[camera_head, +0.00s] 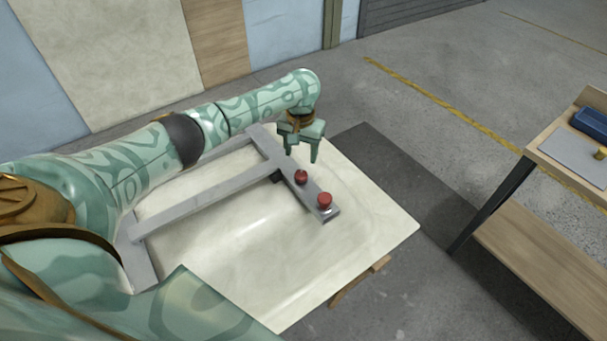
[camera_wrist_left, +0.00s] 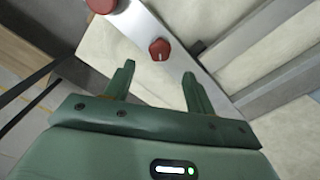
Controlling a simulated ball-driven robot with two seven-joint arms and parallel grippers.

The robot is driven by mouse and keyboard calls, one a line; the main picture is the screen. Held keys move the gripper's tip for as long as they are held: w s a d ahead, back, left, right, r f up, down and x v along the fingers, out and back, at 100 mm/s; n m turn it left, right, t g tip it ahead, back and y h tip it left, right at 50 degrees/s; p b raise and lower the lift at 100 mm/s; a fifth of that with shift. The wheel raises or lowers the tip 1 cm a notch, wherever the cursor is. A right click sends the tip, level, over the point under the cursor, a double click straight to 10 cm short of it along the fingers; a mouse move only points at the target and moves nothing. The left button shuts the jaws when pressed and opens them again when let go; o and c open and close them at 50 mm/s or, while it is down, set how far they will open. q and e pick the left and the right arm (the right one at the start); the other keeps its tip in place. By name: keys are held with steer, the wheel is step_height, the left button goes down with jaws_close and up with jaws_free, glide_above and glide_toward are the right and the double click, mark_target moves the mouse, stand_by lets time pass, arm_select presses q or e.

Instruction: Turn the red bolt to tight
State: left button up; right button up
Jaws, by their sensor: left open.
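Two red bolts sit on the grey metal bar (camera_head: 265,144) that lies over the pale bathtub shell (camera_head: 375,228). One red bolt (camera_head: 324,200) is at the bar's near right end. The other red bolt (camera_head: 301,177) is a little further up the bar. In the left wrist view, a red bolt with a pale mark on its top (camera_wrist_left: 160,49) is ahead of the fingers, and another red bolt (camera_wrist_left: 101,5) is cut by the top edge. My left gripper (camera_head: 301,158) is open and empty above the bar, apart from both bolts. My right gripper is not in view.
A wooden workbench (camera_head: 560,135) stands at the right, with a blue box (camera_head: 590,123) and a grey plate (camera_head: 578,158) on top. A long grey bar (camera_head: 200,198) crosses the shell. Grey floor lies free between shell and bench.

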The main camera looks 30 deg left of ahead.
mark_target(301, 174)
arm_select(q)
step_height(301, 174, down, 8)
steer(key=b, duration=0.3)
steer(key=shift+r, duration=0.1)
steer(key=shift+s+r, duration=0.1)
steer(key=c, duration=1)
